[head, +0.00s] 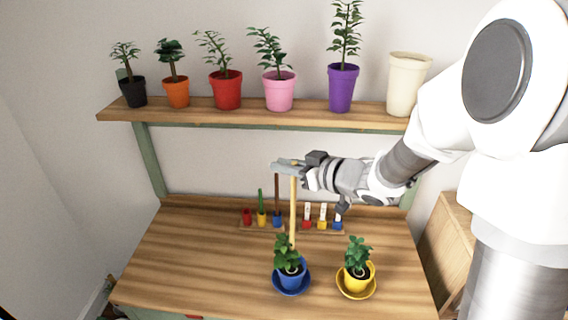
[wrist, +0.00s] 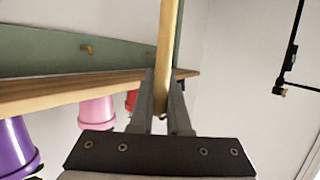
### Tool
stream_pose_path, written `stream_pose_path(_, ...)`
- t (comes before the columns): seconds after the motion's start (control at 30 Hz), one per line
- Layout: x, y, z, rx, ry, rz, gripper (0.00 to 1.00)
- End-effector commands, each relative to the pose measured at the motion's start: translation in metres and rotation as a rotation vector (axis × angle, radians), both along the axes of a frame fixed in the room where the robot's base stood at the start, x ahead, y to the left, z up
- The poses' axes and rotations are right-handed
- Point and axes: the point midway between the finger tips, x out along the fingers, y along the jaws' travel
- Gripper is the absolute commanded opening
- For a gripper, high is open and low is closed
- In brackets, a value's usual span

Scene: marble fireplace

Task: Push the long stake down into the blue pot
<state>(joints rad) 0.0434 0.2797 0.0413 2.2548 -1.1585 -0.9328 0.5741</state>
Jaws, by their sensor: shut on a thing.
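The long stake (head: 293,215) is a pale wooden rod standing about upright over the blue pot (head: 291,280). My gripper (head: 290,166) is shut on the stake near its top end, well above the table. The stake also shows between the fingers (wrist: 162,100) in the wrist view (wrist: 170,45). The blue pot stands on a blue saucer (head: 291,291) and holds a leafy green plant (head: 287,254). The stake's lower end is lost among the leaves, so I cannot tell whether it is in the soil.
A yellow pot (head: 357,275) with a plant stands on a yellow saucer to the right. Behind are small coloured holders, some with a green stick (head: 261,205) or a brown stick (head: 277,190). Several potted plants line the upper shelf (head: 300,112). The table's left side is clear.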

Motion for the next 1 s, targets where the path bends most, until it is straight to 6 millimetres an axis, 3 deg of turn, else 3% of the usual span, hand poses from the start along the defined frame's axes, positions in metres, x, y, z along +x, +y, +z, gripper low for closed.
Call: stream_pose_path(1.0, 0.0, 0.0, -0.082, 0.0, 0.0, -0.001, 0.0)
